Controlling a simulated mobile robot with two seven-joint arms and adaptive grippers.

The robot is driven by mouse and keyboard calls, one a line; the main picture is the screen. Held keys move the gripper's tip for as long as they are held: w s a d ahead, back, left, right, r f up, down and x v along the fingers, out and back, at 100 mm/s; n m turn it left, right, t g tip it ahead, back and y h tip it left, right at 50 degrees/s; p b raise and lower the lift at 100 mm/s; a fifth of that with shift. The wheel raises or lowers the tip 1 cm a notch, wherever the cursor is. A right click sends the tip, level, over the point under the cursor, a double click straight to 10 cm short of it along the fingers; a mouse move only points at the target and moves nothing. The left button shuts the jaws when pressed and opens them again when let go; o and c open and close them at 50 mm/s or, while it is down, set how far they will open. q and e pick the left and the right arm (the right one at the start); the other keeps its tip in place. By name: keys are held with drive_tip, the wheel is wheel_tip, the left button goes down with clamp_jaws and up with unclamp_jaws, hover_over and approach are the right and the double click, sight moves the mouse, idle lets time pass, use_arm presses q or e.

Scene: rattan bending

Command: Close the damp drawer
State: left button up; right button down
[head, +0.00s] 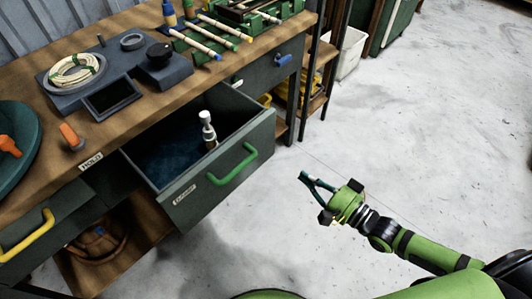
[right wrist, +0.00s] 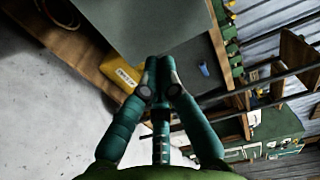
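The damp drawer (head: 200,192) is pulled out from under the wooden bench. Its dark grey-green front carries a green bar handle (head: 233,166) and a small label. A white-topped bottle (head: 208,130) stands inside it on a dark blue bottom. My right gripper (head: 304,176) is to the right of the drawer front, apart from the handle, over the floor. In the right wrist view its teal fingers (right wrist: 160,65) meet at the tips with nothing between them. A grey panel fills the top of that view; I cannot tell which part it is. My left gripper is not in view.
The bench top (head: 130,138) holds a coiled cane on a dark stand, tools and racked sticks. A drawer with a yellow handle (head: 28,236) is at lower left. A blue-handled drawer (head: 265,72) is behind. A white bin (head: 347,52) stands farther back. The floor at right is clear.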

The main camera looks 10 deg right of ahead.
approach(258, 142)
drive_tip(key=x, duration=0.7)
drive_tip(key=shift+w+f, duration=0.15)
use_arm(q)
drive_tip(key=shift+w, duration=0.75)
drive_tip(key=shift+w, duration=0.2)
